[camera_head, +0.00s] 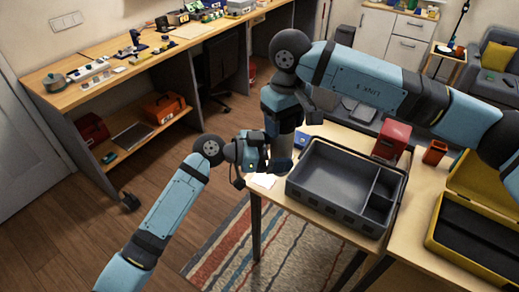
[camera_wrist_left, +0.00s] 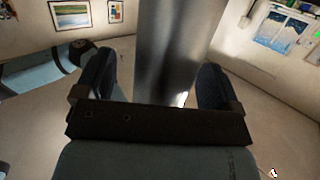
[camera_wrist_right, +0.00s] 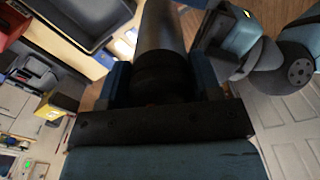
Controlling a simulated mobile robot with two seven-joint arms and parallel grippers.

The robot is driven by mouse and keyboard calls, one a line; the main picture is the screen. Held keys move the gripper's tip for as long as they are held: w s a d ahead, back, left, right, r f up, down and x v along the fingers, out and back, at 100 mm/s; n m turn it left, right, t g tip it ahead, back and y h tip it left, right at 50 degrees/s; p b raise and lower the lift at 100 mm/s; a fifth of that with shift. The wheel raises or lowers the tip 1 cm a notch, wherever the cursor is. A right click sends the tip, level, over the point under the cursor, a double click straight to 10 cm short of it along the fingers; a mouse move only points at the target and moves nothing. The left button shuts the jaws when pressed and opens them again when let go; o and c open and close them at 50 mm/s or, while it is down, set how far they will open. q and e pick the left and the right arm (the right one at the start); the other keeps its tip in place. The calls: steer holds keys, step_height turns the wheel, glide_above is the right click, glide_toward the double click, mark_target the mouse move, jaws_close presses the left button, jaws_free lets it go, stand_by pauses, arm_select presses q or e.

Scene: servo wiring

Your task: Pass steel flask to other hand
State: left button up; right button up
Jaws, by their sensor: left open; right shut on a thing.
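The steel flask (camera_wrist_left: 178,45) stands between the fingers of my left gripper (camera_wrist_left: 155,82) in the left wrist view. That gripper is open, with a finger on each side of the flask and a gap visible at the left finger. In the right wrist view the flask (camera_wrist_right: 163,35) looks dark, and my right gripper (camera_wrist_right: 160,82) is shut on it near its dark end. In the head view both grippers meet left of the grey bin, and the flask is hidden or too small to make out there.
A grey divided bin (camera_head: 318,196) stands on the table just right of the grippers.

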arm_select(q)
steer(key=shift+w+d+f, duration=0.15)
steer(key=shift+d+f, duration=0.05)
steer(key=shift+d, duration=0.5)
steer(key=c, duration=1.2)
steer(key=shift+r, duration=0.1)
steer(key=shift+c, duration=0.3)
arm_select(e)
steer(key=o, duration=1.6)
